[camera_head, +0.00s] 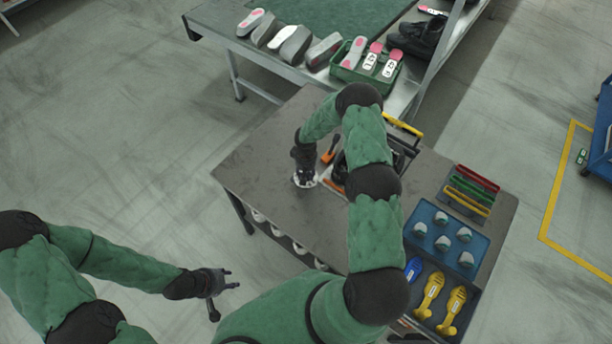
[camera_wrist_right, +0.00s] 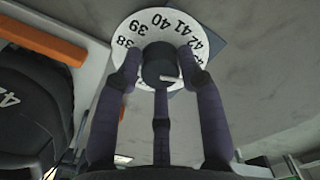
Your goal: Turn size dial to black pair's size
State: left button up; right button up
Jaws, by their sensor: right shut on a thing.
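The size dial (camera_wrist_right: 140,28) is a white disc with black numbers; 38 to 42 show along its far rim in the right wrist view. Its dark knob (camera_wrist_right: 158,64) bears a small pale mark. My right gripper (camera_wrist_right: 160,75) has its fingers around the knob and is shut on it. In the head view the dial (camera_head: 305,180) lies on the grey table under my right gripper (camera_head: 306,174). A black shoe (camera_wrist_right: 30,120) with a partly cut-off white number is at the left of the wrist view. Black shoes (camera_head: 420,38) also stand on the rear bench. My left gripper (camera_head: 226,281) is open and empty, left of the table.
An orange-handled tool (camera_head: 331,151) lies close to the dial. A green tray (camera_head: 366,72) of insoles is on the rear bench. A blue bin (camera_head: 445,232) and yellow tools (camera_head: 430,295) are at the right. The grey table's left part (camera_head: 262,160) is clear.

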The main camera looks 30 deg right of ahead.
jog(key=n+b, duration=0.2)
jog(key=n, duration=0.1)
jog(key=shift+f+n, duration=0.15)
jog(key=shift+n, duration=0.15)
jog(key=n+b, duration=0.1)
jog(key=n, duration=0.3)
jog(key=shift+b, duration=0.4)
jog(key=shift+n, duration=0.4)
jog(key=o, duration=1.1)
jog(key=shift+o, duration=0.2)
jog(key=shift+r, duration=0.25)
notch_tip(320, 180, up, 12)
jog(key=shift+f, duration=0.2)
